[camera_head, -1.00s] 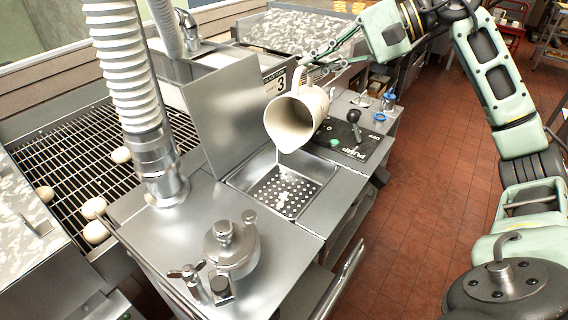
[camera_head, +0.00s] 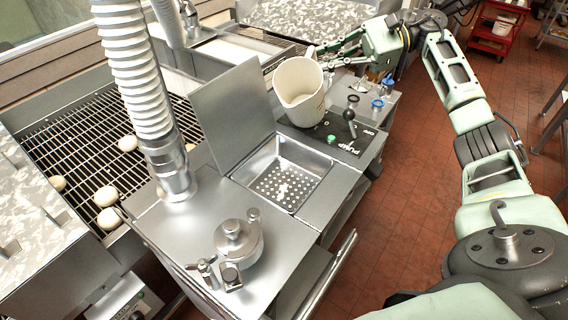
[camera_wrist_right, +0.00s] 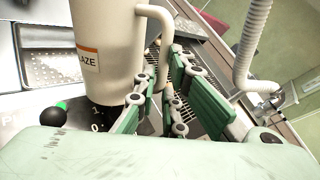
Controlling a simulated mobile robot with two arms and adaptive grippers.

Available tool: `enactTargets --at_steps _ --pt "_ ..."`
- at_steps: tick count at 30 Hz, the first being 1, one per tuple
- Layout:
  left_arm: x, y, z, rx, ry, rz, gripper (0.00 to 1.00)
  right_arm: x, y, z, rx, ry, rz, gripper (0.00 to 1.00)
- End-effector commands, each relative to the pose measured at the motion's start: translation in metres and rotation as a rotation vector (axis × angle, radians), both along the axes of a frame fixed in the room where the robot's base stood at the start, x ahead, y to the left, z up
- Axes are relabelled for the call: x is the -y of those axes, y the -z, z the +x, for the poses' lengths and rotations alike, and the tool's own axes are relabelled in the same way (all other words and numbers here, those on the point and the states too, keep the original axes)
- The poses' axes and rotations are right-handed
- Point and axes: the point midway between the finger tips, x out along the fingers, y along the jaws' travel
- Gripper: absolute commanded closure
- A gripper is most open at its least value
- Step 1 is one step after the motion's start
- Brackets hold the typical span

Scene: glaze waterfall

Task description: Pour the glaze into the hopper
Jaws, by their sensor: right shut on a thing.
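The cream jug (camera_head: 301,92) is nearly upright, slightly tilted, over the right-hand side of the counter by the pump panel; I cannot tell whether its base touches. The wrist view shows its side with a "GLAZE" label (camera_wrist_right: 108,60). My right gripper (camera_wrist_right: 163,75) is shut on the jug's handle; in the head view it (camera_head: 335,58) is behind the jug's right side. The inside looks pale; no glaze level can be made out. The hopper (camera_head: 318,165) is a square steel basin with a perforated strainer, left of and below the jug. A whitish patch shows on the strainer. My left gripper is out of view.
The hopper's lid (camera_head: 232,112) stands open behind it. The pump panel (camera_head: 345,137) has a black-knobbed lever (camera_head: 351,107) and a green button. A ribbed hose (camera_head: 135,75) rises at the left. A capped fitting (camera_head: 238,243) stands at the front. Pale round pieces lie on the conveyor grid (camera_head: 75,150).

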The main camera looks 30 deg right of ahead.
Motion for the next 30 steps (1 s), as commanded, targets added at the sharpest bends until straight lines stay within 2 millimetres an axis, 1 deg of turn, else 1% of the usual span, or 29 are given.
enactTargets --at_steps 2,3,9,11,17,21,24,30 --pt "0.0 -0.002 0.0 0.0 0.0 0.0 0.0 0.003 0.002 0.004 -0.026 -0.001 0.039 1.0" --pt "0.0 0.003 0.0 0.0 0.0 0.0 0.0 0.005 0.007 0.005 -0.041 0.0 0.06 1.0" --pt "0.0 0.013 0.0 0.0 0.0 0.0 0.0 0.013 0.02 0.011 -0.112 -0.003 0.155 1.0" --pt "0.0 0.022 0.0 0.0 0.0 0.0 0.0 0.014 0.028 0.012 -0.141 -0.003 0.188 1.0" --pt "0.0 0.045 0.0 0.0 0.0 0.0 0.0 0.02 0.043 0.017 -0.22 -0.006 0.293 1.0" --pt "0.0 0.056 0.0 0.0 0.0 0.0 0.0 0.021 0.046 0.018 -0.274 -0.008 0.364 1.0" --pt "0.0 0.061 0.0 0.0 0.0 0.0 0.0 0.022 0.046 0.019 -0.3 -0.008 0.396 1.0" --pt "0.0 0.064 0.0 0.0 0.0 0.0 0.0 0.023 0.045 0.019 -0.323 -0.01 0.425 1.0"
